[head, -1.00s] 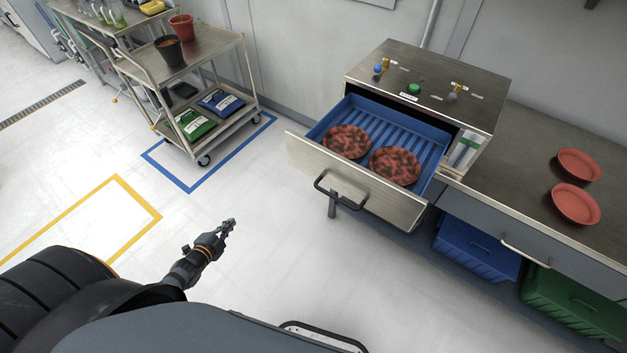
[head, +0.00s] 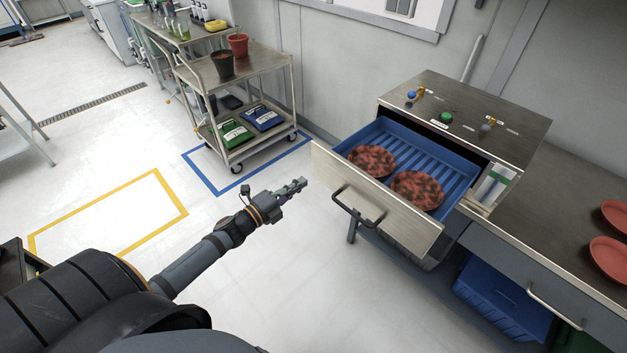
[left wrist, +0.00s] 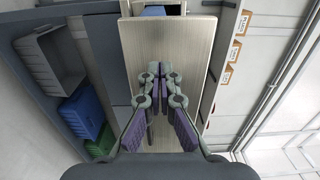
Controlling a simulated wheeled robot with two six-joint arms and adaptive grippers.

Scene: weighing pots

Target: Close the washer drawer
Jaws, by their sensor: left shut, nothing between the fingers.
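The washer drawer (head: 325,166) is pulled out of the steel washer (head: 535,128). Its blue ribbed tray (head: 408,158) holds two dirty reddish saucers, one (head: 371,159) at the left and one (head: 417,189) nearer the front. A dark bar handle (head: 358,207) is on the drawer front. My left gripper (head: 303,184) is shut and empty, in the air to the left of the drawer front and apart from it. In the left wrist view the shut fingers (left wrist: 158,72) point toward the drawer front panel (left wrist: 178,42). My right gripper is not in view.
A steel cart (head: 262,76) with two pots stands at the back left. A counter (head: 570,215) with two clean red saucers is at the right, with a blue crate (head: 502,298) beneath it. The floor before the drawer is clear.

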